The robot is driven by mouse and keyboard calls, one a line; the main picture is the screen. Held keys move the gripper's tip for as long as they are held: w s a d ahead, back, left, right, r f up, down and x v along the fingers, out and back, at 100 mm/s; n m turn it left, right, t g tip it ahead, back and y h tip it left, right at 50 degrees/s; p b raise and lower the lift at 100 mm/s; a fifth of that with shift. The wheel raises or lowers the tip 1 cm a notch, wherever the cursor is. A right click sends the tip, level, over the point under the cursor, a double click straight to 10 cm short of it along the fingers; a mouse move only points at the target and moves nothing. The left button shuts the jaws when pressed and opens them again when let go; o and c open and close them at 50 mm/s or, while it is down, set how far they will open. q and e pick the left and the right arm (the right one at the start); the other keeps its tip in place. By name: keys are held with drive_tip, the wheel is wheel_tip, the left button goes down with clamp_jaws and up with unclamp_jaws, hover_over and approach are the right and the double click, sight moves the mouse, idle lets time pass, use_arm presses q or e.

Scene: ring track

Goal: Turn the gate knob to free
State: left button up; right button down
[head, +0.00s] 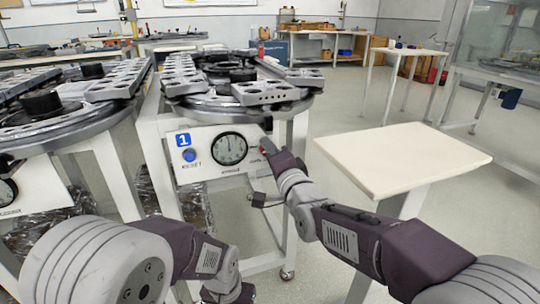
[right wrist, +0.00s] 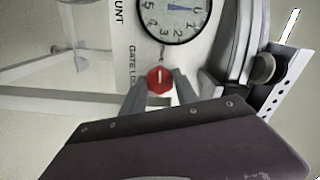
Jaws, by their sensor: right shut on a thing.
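The gate knob (right wrist: 159,79) is a small red knob with a white mark that runs up and down in the right wrist view. It sits on the white front panel (right wrist: 135,45) below the dial, beside a partly hidden "GATE LO…" label. My right gripper (right wrist: 160,90) is shut on the knob, with one grey finger on each side. My left arm is low in the head view, and its fingers do not show.
The panel also has a round dial (head: 230,149) and a blue RESET button (head: 189,155) under a "1" sign. The ring track (head: 240,103) lies above it. A pale side table (head: 400,158) stands to the right, close to my right arm.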

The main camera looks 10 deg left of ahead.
drive_tip(key=shift+f+m, duration=0.1)
drive_tip(key=shift+m, duration=0.5)
drive_tip(key=c, duration=0.9)
unclamp_jaws()
drive_tip(key=shift+c, duration=0.2)
drive_tip(key=p+v, duration=0.2)
drive_tip(key=v, duration=0.7)
